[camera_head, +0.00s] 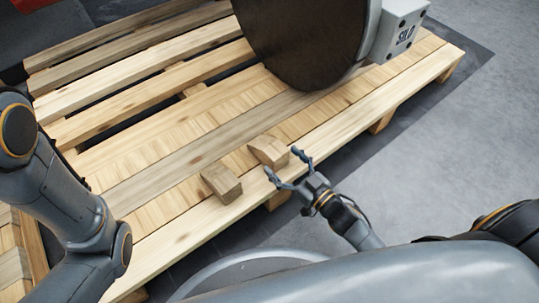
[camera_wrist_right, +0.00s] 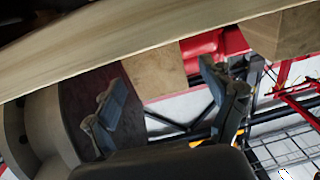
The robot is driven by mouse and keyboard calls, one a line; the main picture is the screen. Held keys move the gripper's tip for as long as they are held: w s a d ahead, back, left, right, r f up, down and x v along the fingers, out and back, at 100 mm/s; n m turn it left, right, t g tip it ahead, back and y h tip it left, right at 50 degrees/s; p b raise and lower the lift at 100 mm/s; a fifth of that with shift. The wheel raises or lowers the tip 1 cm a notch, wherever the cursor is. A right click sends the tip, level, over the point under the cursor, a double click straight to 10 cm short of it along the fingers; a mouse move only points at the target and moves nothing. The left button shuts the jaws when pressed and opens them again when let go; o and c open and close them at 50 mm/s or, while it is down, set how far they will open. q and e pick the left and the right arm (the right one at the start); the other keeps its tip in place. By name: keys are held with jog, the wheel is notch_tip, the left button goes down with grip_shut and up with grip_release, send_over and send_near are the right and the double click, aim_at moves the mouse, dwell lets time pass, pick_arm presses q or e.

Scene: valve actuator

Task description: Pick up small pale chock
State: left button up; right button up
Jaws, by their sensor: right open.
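Two small wooden chocks lie on the pallet (camera_head: 150,195) near its front edge. One pale chock (camera_head: 268,151) is nearer the big disc, and the other chock (camera_head: 221,183) lies to its left, a short gap apart. My right gripper (camera_head: 283,167) is open and empty at the near side of the chock nearer the disc. In the right wrist view that chock (camera_wrist_right: 155,70) shows beyond and between the open fingers (camera_wrist_right: 168,95), apart from them. The other chock (camera_wrist_right: 280,32) is at the upper right there. My left gripper is out of view; only its arm shows.
A large dark disc-shaped valve part (camera_head: 305,40) with a grey box (camera_head: 399,30) marked SILO stands on the pallet's far right. The pallet has open gaps between slats at the back left. Grey floor (camera_head: 450,150) is clear at the right.

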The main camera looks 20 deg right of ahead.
aim_at(261, 141)
jog(key=shift+w+a, duration=0.15)
jog(key=shift+w, duration=0.15)
jog(key=b+x, duration=0.2)
jog(key=f+b+x, duration=0.1)
jog(key=b+x, duration=0.1)
jog(key=shift+w, duration=0.2)
jog(key=shift+w+a+r, duration=0.2)
jog(key=shift+w, duration=0.25)
jog(key=c, duration=1.4)
jog(key=shift+r, duration=0.1)
